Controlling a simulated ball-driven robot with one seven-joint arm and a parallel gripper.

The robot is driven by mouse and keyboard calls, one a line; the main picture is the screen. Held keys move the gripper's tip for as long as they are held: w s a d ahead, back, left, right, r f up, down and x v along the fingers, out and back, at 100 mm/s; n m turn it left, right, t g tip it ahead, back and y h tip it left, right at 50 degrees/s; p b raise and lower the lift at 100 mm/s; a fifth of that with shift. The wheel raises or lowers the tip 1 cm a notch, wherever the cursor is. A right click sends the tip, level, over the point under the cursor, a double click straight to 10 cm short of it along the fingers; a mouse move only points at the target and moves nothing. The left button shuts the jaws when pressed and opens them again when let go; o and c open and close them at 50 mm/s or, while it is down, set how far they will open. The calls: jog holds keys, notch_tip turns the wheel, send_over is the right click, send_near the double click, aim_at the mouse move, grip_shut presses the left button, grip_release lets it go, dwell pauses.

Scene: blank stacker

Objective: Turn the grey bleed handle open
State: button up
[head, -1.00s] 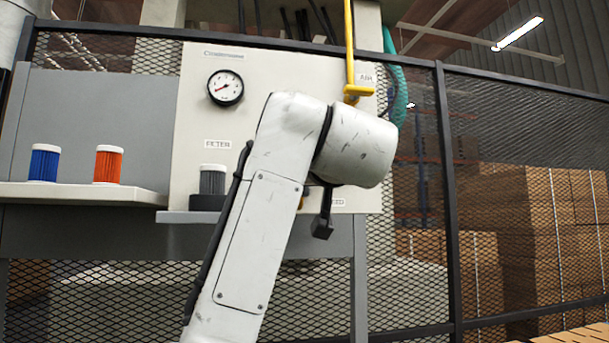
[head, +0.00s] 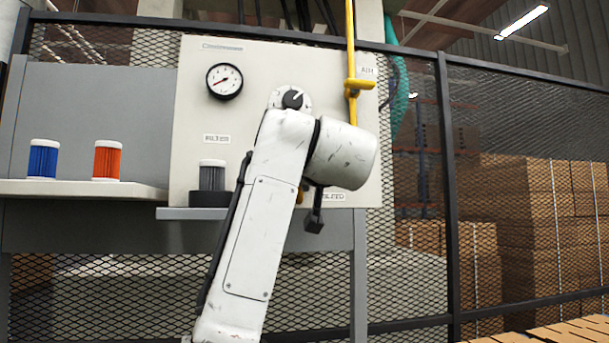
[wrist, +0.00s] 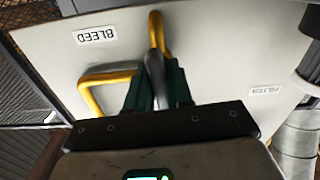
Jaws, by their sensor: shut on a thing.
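The grey bleed handle (wrist: 155,62) shows in the wrist view below the upside-down BLEED label (wrist: 95,36), in front of yellow pipe (wrist: 106,78). My gripper (wrist: 157,78) has its dark green fingers on either side of the handle and is shut on it. The far end of the handle lies near the yellow pipe at the top. In the head view my arm hides the handle and my fingers; only a bit of yellow (head: 300,195) shows beside the BLEED label (head: 334,197).
A grey filter (head: 212,176) stands on a small shelf. Blue (head: 43,160) and orange (head: 107,160) filters stand on the left shelf. Mesh fencing (head: 400,285) surrounds this.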

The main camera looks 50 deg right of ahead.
grip_shut()
jog(key=shift+m, duration=0.5)
jog(key=o, duration=0.6)
grip_release()
jog(key=shift+c, duration=0.2)
